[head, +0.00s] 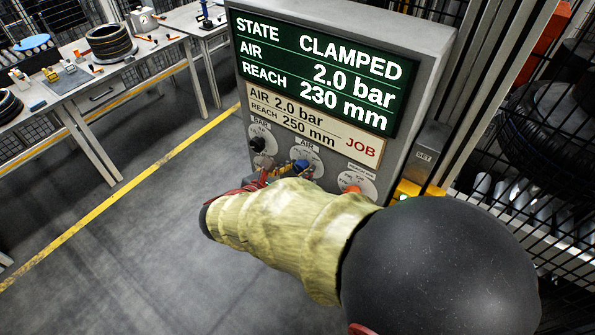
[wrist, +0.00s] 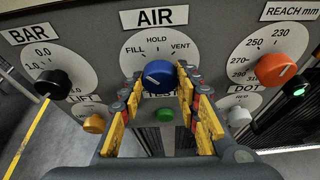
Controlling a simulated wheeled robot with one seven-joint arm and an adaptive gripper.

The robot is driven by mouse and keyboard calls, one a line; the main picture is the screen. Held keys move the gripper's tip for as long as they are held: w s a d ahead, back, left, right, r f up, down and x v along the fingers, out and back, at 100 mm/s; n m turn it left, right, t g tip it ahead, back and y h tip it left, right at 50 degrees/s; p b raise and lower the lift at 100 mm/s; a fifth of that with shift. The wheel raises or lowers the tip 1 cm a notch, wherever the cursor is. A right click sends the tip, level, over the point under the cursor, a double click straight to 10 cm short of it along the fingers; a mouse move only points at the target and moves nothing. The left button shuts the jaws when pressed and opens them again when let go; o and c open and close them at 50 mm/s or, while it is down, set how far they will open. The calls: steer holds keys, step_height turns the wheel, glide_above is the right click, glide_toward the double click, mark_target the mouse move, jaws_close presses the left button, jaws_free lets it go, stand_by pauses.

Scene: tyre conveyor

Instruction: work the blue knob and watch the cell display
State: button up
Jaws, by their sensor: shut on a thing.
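The blue knob (wrist: 158,73) sits on the dial marked AIR, with FILL, HOLD and VENT around it; the label below it is partly hidden. My gripper (wrist: 160,88) has its yellow fingers on both sides of this knob and is shut on it. In the head view the blue knob (head: 301,166) shows just past my gripper (head: 280,172), partly covered by my arm. The cell display (head: 318,68) reads STATE CLAMPED, AIR 2.0 bar, REACH 230 mm. The job plate (head: 310,126) under it reads AIR 2.0 bar, REACH 250 mm.
A black BAR knob (wrist: 47,82) is left of my fingers and an orange REACH knob (wrist: 276,70) is right. Green (wrist: 165,115), amber (wrist: 94,123) and white (wrist: 239,116) buttons lie below. A green lamp (wrist: 298,90) glows at the right. Benches (head: 90,75) stand far left; the floor between is clear.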

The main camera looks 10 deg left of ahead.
steer(key=m+y+b, duration=0.1)
steer(key=b, duration=0.3)
steer(key=m+t+b, duration=0.1)
steer(key=m+b, duration=0.1)
steer(key=b, duration=0.2)
steer(key=shift+d+f+y, duration=0.1)
steer(key=shift+f+y, duration=0.25)
steer(key=shift+y, duration=0.05)
steer(key=m+b, duration=0.1)
steer(key=b, duration=0.2)
steer(key=shift+m+t+y, duration=0.3)
steer(key=shift+y, duration=0.1)
steer(key=m+b, duration=0.1)
steer(key=b, duration=0.2)
steer(key=shift+r, duration=0.15)
steer(key=shift+r+t+y, duration=0.1)
steer(key=shift+t+y, duration=0.2)
steer(key=o, duration=1.1)
steer(key=shift+o, duration=0.2)
steer(key=shift+s, duration=0.2)
steer(key=v, duration=1.1)
steer(key=shift+s, duration=0.35)
